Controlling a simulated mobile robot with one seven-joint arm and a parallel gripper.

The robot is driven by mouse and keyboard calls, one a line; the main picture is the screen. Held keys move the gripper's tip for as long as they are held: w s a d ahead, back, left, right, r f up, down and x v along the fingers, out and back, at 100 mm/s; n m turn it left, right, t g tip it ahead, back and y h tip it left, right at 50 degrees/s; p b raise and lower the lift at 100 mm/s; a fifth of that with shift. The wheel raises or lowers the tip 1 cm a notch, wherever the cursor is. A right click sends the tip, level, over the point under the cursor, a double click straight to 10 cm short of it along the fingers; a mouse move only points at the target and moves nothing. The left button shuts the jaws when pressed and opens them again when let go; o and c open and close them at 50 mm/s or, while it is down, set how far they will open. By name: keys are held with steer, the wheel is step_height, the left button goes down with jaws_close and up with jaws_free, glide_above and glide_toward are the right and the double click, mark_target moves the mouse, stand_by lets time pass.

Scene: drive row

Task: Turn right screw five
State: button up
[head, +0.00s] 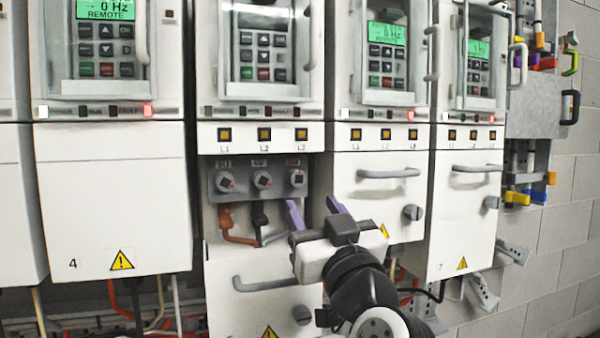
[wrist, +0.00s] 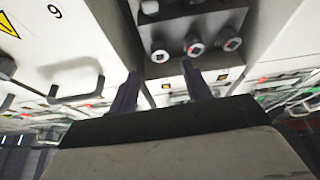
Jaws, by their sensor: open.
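Three screws sit in a grey terminal block (head: 258,180) on the drive with the blank display, between drive 4 and the drive to its right. The right screw (head: 297,178) is the one nearest my gripper (head: 312,201). The wrist view is upside down, so this screw (wrist: 160,52) is leftmost there. My gripper (wrist: 160,70) is open and empty, its purple fingers pointing at the block. The right screw shows between and just beyond the fingertips, apparently apart from them. An orange and a black cable hang below the block; what is below the right screw is partly hidden.
A white cover (head: 250,312) with a handle and knob is lowered below the block. The neighbouring drive's cover (head: 375,190), with handle and knob, stands close on the right. Drive 4 (head: 112,200) is on the left, its red light lit. Tool racks (head: 530,110) hang at the far right.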

mark_target(297, 179)
steer(key=p+x, duration=0.2)
steer(key=x, duration=0.4)
steer(key=shift+w+r+p, duration=0.2)
steer(key=shift+r+p, duration=0.1)
steer(key=shift+x, duration=0.75)
steer(key=shift+f, duration=0.15)
steer(key=shift+c, duration=0.2)
steer(key=shift+f, duration=0.1)
steer(key=c, duration=1)
